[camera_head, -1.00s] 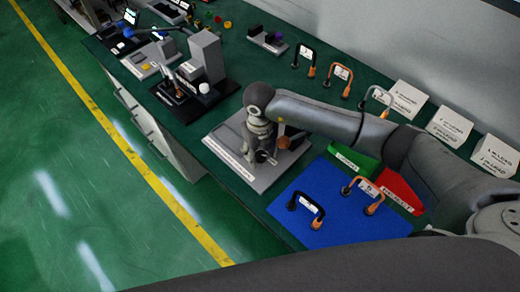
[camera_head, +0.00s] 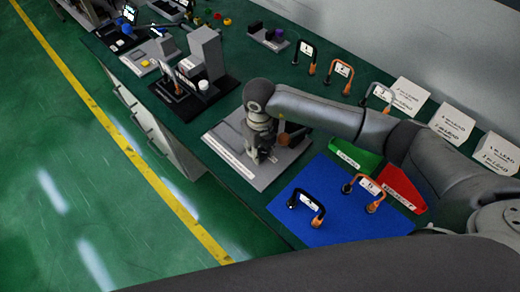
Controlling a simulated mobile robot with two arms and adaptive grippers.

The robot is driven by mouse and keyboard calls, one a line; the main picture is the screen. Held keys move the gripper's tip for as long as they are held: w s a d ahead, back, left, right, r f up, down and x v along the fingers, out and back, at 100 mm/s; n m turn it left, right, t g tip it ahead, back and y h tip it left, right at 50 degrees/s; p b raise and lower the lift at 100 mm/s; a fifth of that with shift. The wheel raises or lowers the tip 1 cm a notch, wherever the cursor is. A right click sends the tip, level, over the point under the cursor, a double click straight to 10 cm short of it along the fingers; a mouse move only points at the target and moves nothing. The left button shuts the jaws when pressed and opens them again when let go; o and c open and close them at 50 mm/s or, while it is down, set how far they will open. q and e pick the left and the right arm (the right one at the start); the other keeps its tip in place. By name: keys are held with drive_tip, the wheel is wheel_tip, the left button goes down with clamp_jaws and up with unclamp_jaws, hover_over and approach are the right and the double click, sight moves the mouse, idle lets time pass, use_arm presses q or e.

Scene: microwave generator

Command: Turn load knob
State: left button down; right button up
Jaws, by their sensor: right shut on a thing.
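My right gripper (camera_head: 262,154) points down over a light grey base plate (camera_head: 224,146) with a printed label strip along its front edge. Its fingers are shut on a small dark part on this plate, which I take to be the load knob; the fingers hide most of it. A brown, ball-like piece (camera_head: 283,139) shows just right of the gripper on the same plate. My left gripper is not in view.
Right of the plate lie a blue mat (camera_head: 335,225) with two cable-like handles, a green tray (camera_head: 357,158) and a red tray (camera_head: 402,187). A black-based device with a grey tower (camera_head: 207,55) stands to the left. White boxes line the wall.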

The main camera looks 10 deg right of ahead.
drive_tip(key=n+b, duration=0.3)
drive_tip(key=b, duration=0.1)
drive_tip(key=n+b, duration=0.5)
drive_tip(key=b, duration=0.2)
drive_tip(key=shift+a+f+n+b, duration=0.1)
drive_tip(key=shift+f+n+b, duration=0.2)
drive_tip(key=shift+n, duration=0.1)
drive_tip(key=shift+s+r+n+b, duration=0.1)
drive_tip(key=shift+r+n+b, duration=0.2)
drive_tip(key=shift+n+b, duration=0.9)
drive_tip(key=o, duration=1)
